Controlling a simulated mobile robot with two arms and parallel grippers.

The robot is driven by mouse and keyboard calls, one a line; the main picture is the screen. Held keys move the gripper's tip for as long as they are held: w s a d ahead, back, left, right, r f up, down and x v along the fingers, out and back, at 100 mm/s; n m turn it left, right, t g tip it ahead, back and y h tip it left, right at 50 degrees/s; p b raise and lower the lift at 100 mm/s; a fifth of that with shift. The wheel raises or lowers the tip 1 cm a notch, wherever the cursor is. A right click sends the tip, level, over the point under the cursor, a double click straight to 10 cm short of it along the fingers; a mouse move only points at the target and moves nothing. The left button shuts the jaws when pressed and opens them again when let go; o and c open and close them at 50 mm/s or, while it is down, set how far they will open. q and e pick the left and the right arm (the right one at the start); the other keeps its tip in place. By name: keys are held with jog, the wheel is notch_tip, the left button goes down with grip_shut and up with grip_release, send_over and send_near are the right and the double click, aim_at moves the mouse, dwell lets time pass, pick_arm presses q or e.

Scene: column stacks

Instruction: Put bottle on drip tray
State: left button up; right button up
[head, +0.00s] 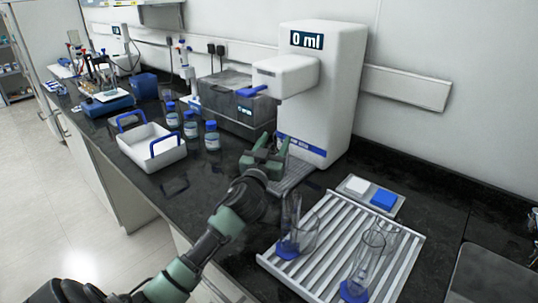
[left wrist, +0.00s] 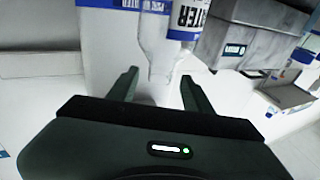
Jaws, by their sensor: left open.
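My left gripper (head: 270,148) is in front of the white water dispenser (head: 330,95), above the grey slatted drip tray (head: 292,178) at its foot. In the left wrist view the gripper (left wrist: 158,82) is open. A pale, clear bottle shape (left wrist: 158,50) with a narrow neck shows between and beyond the fingertips; I cannot tell whether they touch it. In the head view the gripper hides that spot. Several blue-capped bottles (head: 211,136) stand upright on the counter to the left. My right gripper is not in view.
A white basket with blue handles (head: 152,150) stands left of the bottles. A grey machine (head: 235,105) is behind them. A slatted rack (head: 335,245) with glassware (head: 290,230) lies front right. A small plate with white and blue pads (head: 372,195) lies behind it.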

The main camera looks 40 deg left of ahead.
pick_arm(q)
jog(key=r+v, duration=0.1)
jog(key=v, duration=0.5)
jog(key=shift+f+b, duration=0.3)
jog(key=shift+f, duration=0.2)
